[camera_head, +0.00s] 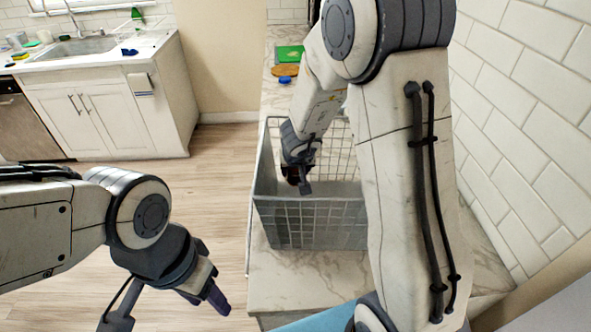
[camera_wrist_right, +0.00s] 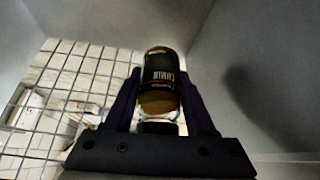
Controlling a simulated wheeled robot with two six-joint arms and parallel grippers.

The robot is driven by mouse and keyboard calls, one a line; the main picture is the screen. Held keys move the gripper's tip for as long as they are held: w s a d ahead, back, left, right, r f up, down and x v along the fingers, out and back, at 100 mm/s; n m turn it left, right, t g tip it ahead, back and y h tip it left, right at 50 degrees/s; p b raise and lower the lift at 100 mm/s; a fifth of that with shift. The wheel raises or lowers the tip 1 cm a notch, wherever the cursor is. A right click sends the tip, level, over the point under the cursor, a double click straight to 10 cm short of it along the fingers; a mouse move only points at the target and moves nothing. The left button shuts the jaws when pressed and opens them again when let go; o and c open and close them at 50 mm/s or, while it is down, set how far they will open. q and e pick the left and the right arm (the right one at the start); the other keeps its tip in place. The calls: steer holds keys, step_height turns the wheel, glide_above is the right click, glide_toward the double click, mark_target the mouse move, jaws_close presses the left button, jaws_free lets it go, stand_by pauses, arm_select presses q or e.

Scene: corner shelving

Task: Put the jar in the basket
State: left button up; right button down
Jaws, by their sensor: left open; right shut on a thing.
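The jar (camera_wrist_right: 160,75) has a black label and an orange-brown body. In the right wrist view it sits between the two fingers of my right gripper (camera_wrist_right: 160,105), which is shut on it. In the head view my right gripper (camera_head: 298,180) reaches down inside the wire basket (camera_head: 310,222), with a dark brown part of the jar (camera_head: 293,175) just showing. Whether the jar touches the basket floor cannot be told. My left gripper (camera_head: 170,310) is open and empty, low at the left, apart from the basket.
The basket stands on a marble counter (camera_head: 295,282) beside a white tiled wall (camera_head: 525,130). A sink cabinet (camera_head: 100,110) stands across the open wooden floor (camera_head: 215,185).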

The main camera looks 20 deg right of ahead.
steer(key=shift+c, duration=1.2)
jaws_free()
steer(key=shift+r+p, duration=0.5)
steer(key=shift+r, duration=0.1)
steer(key=p+v, duration=0.8)
steer(key=v, duration=0.4)
